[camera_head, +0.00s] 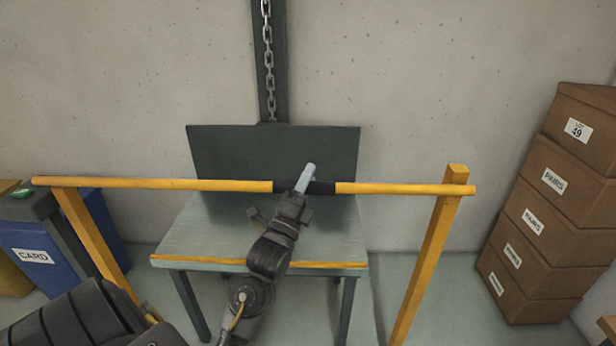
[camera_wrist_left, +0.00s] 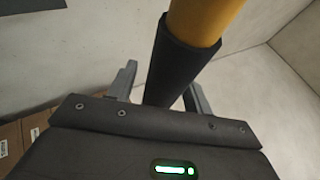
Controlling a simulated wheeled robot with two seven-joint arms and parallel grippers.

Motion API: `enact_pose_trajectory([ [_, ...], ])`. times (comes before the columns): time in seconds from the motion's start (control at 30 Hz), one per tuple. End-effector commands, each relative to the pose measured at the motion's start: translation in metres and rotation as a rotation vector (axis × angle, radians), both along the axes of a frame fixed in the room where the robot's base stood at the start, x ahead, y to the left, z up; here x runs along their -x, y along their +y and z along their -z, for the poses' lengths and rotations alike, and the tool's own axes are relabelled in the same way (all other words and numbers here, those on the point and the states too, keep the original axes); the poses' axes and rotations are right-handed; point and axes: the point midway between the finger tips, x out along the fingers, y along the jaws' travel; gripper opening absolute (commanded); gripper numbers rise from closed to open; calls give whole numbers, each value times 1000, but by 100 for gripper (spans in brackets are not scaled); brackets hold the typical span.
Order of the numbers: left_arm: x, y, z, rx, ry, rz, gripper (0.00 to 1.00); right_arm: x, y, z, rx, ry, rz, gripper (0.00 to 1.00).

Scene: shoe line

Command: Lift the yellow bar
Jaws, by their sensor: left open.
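The yellow bar (camera_head: 150,184) lies level across two yellow posts, with a black sleeve (camera_head: 322,188) around its middle. My left gripper (camera_head: 307,175) is at this sleeve, its pale fingertip showing above the bar. In the left wrist view the yellow bar (camera_wrist_left: 205,20) and its black sleeve (camera_wrist_left: 172,70) pass between the two spread fingers of the left gripper (camera_wrist_left: 160,92). The jaws are open, with a gap visible beside the sleeve. My right gripper is in neither view.
A grey-green table (camera_head: 200,240) with a dark back panel (camera_head: 230,150) stands behind the bar. The right post (camera_head: 428,255) holds up one bar end. Stacked brown boxes (camera_head: 550,220) stand at right, a blue bin (camera_head: 45,262) at left. A chain (camera_head: 268,70) hangs above.

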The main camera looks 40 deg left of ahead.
Motion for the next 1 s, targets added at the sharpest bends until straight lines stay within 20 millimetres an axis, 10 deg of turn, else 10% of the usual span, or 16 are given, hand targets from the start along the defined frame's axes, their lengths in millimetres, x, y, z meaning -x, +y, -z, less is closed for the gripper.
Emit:
enact_pose_trajectory([
  [0.33, -4, 1, -2, 0, 0, 0, 50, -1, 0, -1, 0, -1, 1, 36],
  [0.73, -3, 1, -2, 1, 0, 1, 0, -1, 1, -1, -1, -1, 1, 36],
  [1.0, -6, -2, -8, -7, 6, 6, 0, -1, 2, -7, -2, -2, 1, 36],
])
